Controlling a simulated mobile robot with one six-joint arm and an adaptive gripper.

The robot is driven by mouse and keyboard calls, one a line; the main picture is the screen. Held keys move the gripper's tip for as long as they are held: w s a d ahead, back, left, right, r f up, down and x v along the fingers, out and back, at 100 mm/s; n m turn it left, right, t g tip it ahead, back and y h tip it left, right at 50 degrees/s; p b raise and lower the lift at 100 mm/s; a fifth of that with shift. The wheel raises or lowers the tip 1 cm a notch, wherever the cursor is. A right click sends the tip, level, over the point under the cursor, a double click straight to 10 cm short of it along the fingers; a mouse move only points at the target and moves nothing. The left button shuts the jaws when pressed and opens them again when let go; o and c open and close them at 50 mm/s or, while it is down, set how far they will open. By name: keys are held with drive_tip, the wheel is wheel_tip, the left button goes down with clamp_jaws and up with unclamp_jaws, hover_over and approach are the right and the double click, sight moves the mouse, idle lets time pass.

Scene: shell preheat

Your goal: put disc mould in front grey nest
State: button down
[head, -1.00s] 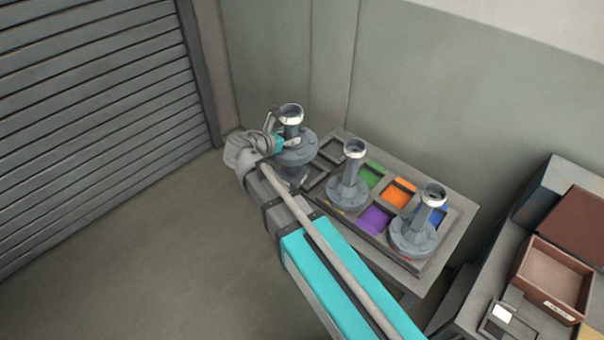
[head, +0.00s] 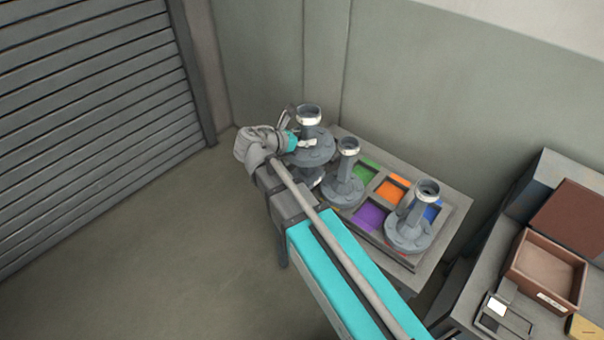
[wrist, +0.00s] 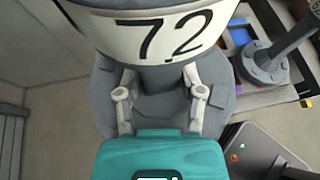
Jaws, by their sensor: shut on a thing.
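My gripper (head: 306,143) is shut on a grey disc mould (head: 309,120), a wide round flange with an upright neck and a white band. In the wrist view the fingers (wrist: 160,95) close around its neck, and the band (wrist: 160,38) reads 7.2. The mould is upright over the left end of the nest tray (head: 400,258). I cannot tell its exact height above the tray. The grey nests at that end are mostly hidden behind the held mould. Green (head: 366,170), orange (head: 391,187), purple (head: 370,216) and blue (head: 433,212) nests show farther right.
Two similar moulds stand on the tray, one in the middle (head: 343,190) close beside the held one, and one at the right (head: 408,232). A wall is behind the table. A bench with an open brown box (head: 548,272) is at the right. Floor is clear at left.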

sight(300, 128)
drive_tip(key=shift+w, duration=0.1)
drive_tip(key=w+f+b, duration=0.1)
drive_tip(key=w, duration=0.2)
drive_tip(key=w+a+f+b, duration=0.1)
drive_tip(key=w+f+b, duration=0.1)
drive_tip(key=w, duration=0.1)
drive_tip(key=w+a+f+b, duration=0.1)
drive_tip(key=w, duration=0.2)
drive_tip(key=shift+f, duration=0.2)
drive_tip(key=w+f+b, duration=0.3)
drive_tip(key=f+b, duration=0.1)
drive_tip(key=b, duration=0.1)
drive_tip(key=shift+w+a+f, duration=0.35)
drive_tip(key=shift+w+a, duration=0.05)
drive_tip(key=shift+w+a+f+b, duration=0.1)
drive_tip(key=shift+w+f+b, duration=0.1)
drive_tip(key=shift+f+b, duration=0.85)
drive_tip(key=shift+w+f+b, duration=0.15)
drive_tip(key=shift+f+b, duration=0.8)
drive_tip(key=shift+b, duration=0.05)
drive_tip(key=shift+f, duration=0.1)
